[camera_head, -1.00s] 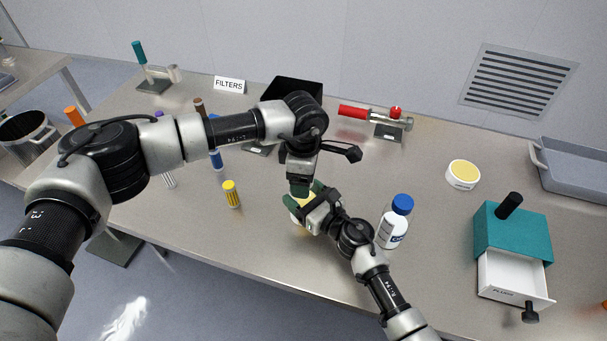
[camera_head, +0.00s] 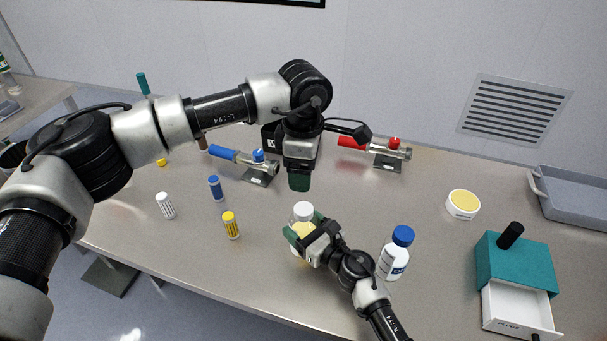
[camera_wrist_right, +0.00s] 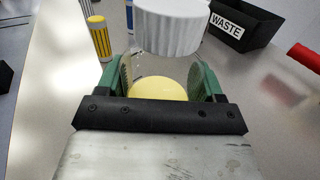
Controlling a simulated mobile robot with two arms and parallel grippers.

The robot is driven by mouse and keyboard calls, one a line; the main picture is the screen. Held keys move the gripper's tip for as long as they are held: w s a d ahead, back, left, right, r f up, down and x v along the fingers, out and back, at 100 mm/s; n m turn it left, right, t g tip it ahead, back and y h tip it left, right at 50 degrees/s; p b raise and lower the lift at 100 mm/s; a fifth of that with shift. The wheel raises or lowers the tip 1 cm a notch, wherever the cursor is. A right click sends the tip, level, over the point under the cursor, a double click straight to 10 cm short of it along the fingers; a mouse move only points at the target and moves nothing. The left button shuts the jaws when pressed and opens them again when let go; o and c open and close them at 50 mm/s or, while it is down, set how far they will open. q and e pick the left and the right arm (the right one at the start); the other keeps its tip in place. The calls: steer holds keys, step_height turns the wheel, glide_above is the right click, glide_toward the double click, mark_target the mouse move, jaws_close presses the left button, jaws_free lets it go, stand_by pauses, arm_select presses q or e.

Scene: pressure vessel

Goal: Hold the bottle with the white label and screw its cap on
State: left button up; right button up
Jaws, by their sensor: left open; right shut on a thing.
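My right gripper (camera_head: 304,228) is shut around a clear bottle (camera_head: 302,230) with yellow contents, upright by the table's front. A white ribbed cap (camera_head: 303,210) sits at the top of this bottle; in the right wrist view the cap (camera_wrist_right: 172,27) is above the yellow contents (camera_wrist_right: 158,89), between the green fingers. I cannot tell how tightly it is seated. No label shows clearly on the held bottle. My left gripper (camera_head: 299,180) is open, pointing down above the cap and apart from it. A white bottle with a blue cap (camera_head: 394,254) stands just to the right.
Yellow (camera_head: 231,225), blue (camera_head: 216,188) and white (camera_head: 165,205) small tubes stand to the left. Valves with blue (camera_head: 237,157) and red (camera_head: 352,143) handles lie behind. A teal drawer box (camera_head: 515,263) and a round yellow-topped container (camera_head: 463,204) are right.

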steer(key=o, duration=1.8)
steer(key=b+v, duration=0.1)
steer(key=v, duration=0.8)
steer(key=shift+s+d+f+b, duration=0.15)
steer(key=shift+d+b, duration=0.1)
steer(key=shift+b, duration=0.15)
steer(key=shift+s+d, duration=0.4)
steer(key=shift+s, duration=0.05)
